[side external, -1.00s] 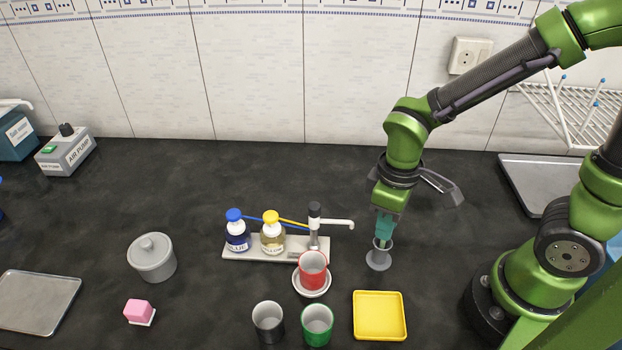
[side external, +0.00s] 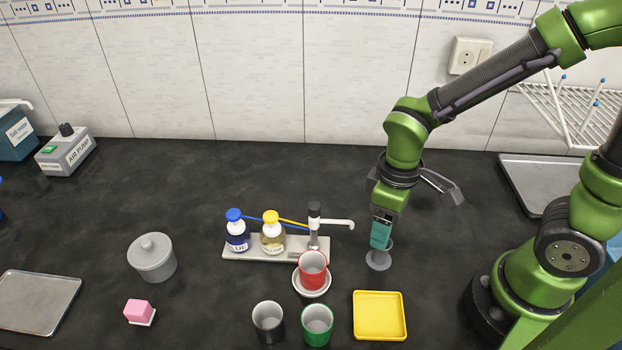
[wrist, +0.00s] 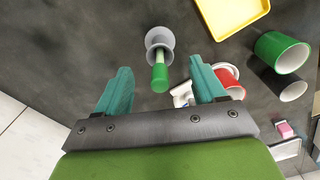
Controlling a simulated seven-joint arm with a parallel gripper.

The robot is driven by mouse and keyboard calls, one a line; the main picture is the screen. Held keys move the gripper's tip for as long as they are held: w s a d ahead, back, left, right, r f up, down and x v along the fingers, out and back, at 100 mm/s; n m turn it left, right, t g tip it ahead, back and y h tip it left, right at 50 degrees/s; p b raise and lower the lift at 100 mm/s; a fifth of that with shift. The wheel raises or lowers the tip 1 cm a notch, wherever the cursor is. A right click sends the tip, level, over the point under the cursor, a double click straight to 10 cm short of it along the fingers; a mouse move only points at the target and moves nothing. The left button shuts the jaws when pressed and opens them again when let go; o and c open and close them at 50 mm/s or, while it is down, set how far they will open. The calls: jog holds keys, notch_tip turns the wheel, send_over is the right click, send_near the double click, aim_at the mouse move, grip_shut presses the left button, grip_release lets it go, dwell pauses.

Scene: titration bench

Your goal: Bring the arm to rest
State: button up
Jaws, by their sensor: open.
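My gripper (side external: 381,236) points down over a small grey flared holder (side external: 378,261) to the right of the dispenser stand. In the wrist view its two teal fingers (wrist: 160,68) are spread apart with nothing clamped between them. A green-handled rod (wrist: 159,76) stands in the grey holder (wrist: 160,40) and shows in the gap between the fingers, apart from both. In the side view the fingers hide the rod and part of the holder's top.
A yellow tray (side external: 380,316), a red cup (side external: 312,271) on a white saucer, a green cup (side external: 317,325) and a dark cup (side external: 268,322) stand close by. The dispenser stand (side external: 262,256) holds blue-capped and yellow-capped bottles. A drying rack (side external: 570,110) is behind my arm.

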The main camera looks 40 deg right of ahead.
jog(key=shift+r, duration=3.05)
jog(key=shift+f, duration=0.1)
jog(key=shift+w+d+r+m+t+y, duration=0.15)
jog(key=shift+r+m+t+y, duration=0.2)
jog(key=shift+m, duration=0.45)
jog(key=d+r+m+t+y, duration=0.1)
jog(key=d+r+m+t, duration=0.4)
jog(key=r, duration=0.4)
jog(key=shift+s+d+m+t, duration=0.35)
jog(key=shift+m+t, duration=0.25)
jog(key=shift+t, duration=0.15)
